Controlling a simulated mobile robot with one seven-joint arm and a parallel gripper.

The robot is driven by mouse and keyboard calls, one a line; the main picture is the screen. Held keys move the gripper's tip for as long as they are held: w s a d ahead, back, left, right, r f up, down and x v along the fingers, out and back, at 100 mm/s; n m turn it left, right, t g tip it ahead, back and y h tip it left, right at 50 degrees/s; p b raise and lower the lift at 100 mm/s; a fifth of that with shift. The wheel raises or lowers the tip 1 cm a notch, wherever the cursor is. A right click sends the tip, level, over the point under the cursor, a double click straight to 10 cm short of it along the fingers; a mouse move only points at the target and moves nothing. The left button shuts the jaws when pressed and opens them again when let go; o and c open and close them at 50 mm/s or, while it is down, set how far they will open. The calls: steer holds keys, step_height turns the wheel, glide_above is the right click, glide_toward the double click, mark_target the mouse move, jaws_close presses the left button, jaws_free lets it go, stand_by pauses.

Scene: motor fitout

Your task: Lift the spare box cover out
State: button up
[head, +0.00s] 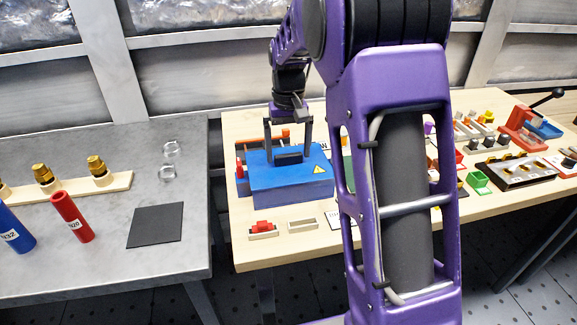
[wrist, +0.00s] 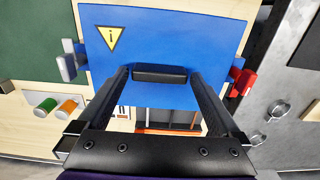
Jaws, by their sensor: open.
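The blue box cover (head: 290,190) lies on the wooden table, with a yellow warning triangle and a black bar handle (head: 289,158) on top. In the wrist view the cover (wrist: 205,40) fills the upper middle, and its handle (wrist: 160,74) runs crosswise. My gripper (head: 290,152) is open above the cover, its fingers pointing down at the two ends of the handle. In the wrist view my gripper (wrist: 161,78) has one finger just beyond each handle end. I cannot tell whether they touch it. What lies under the cover is hidden.
A red part (head: 263,227) and a small tray (head: 302,223) lie in front. A grey table (head: 100,250) with red and blue cylinders stands left, across a gap. My arm hides the table's middle.

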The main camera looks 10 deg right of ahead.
mark_target(289, 154)
steer(key=shift+f, duration=0.15)
steer(key=shift+c, duration=0.2)
jaws_close()
step_height(289, 154, up, 10)
steer(key=p, duration=0.2)
stand_by(0.5)
